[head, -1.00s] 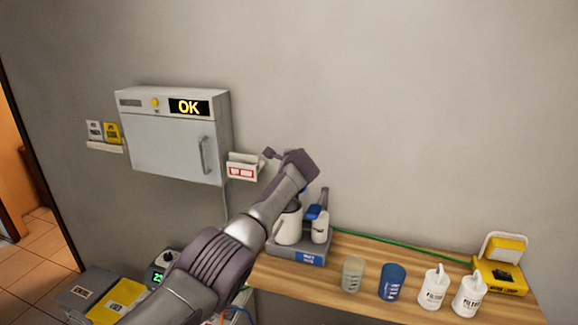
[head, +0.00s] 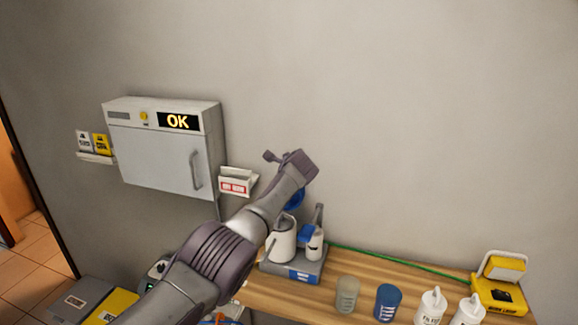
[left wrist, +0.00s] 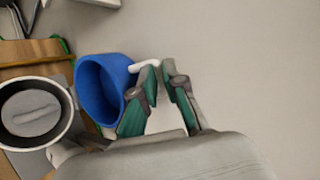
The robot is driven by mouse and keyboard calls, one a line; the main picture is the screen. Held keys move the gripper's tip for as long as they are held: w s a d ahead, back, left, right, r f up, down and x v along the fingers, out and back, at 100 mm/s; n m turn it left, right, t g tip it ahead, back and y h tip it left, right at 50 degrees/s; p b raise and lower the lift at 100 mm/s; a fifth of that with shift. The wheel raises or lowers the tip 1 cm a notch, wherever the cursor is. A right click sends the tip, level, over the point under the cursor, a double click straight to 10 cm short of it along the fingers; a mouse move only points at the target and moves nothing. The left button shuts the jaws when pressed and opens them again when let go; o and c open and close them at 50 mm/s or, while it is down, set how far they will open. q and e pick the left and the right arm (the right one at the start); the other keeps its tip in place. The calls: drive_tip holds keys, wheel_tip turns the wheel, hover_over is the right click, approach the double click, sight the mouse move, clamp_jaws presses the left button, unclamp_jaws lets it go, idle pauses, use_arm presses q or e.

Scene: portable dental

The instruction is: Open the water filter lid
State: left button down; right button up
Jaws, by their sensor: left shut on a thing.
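The white water filter body (head: 283,239) stands on a grey base with a blue label on the wooden counter. In the left wrist view its round opening (left wrist: 36,112) faces me, with a grey disc inside. The blue lid (left wrist: 97,92) is a cup shape with a white handle, off the opening and tilted beside it. In the head view the lid (head: 295,199) shows partly behind my left arm, above the body. My left gripper (left wrist: 159,76), with green finger pads, is shut on the lid's handle. I cannot tell if the lid is hinged. My right gripper is not in view.
A white bottle with a blue part (head: 313,239) stands right of the filter. A grey cup (head: 347,294), a blue cup (head: 389,302), white bottles (head: 431,307) and a yellow work lamp (head: 498,293) are further right. A wall cabinet (head: 160,150) reads OK.

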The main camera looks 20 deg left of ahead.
use_arm(q)
drive_tip(key=shift+s+a+f, duration=0.15)
drive_tip(key=shift+a+f, duration=0.05)
drive_tip(key=shift+f, duration=0.4)
drive_tip(key=c, duration=1.3)
unclamp_jaws()
drive_tip(key=shift+o, duration=0.4)
drive_tip(key=shift+w, duration=0.2)
drive_tip(key=shift+r, duration=0.1)
drive_tip(key=shift+v, duration=0.75)
drive_tip(key=v, duration=1)
drive_tip(key=shift+s+d+r, duration=0.15)
